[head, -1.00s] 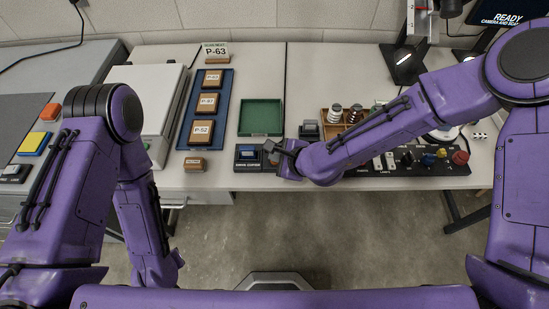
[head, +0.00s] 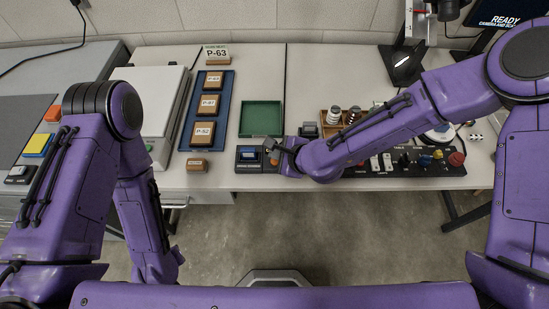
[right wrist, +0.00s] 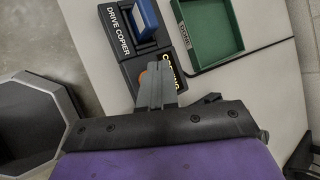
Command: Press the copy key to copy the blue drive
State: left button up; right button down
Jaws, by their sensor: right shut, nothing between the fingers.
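The drive copier (head: 250,167) is a dark box at the front edge of the table, and it also shows in the right wrist view (right wrist: 121,50). The blue drive (right wrist: 144,18) stands upright in its slot; in the head view it is a small blue block (head: 248,154). A round orange key (right wrist: 142,77) shows beside my fingers, which partly hide it. My right gripper (right wrist: 156,88) is shut and empty, its fingertips over the copier at the key; contact is unclear. An amber display (right wrist: 172,68), partly covered, seems to end in "YING". My left gripper is out of view.
An empty green tray (head: 261,103) lies behind the copier. A small wooden block (head: 197,165) sits to its left, near a blue tray (head: 222,75) of labelled blocks. A dark panel of knobs and switches (head: 440,168) lies to the right, partly behind my right arm.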

notch_tip(320, 180, up, 5)
jog(key=p, duration=0.4)
jog(key=shift+f, duration=0.15)
dwell(0.5)
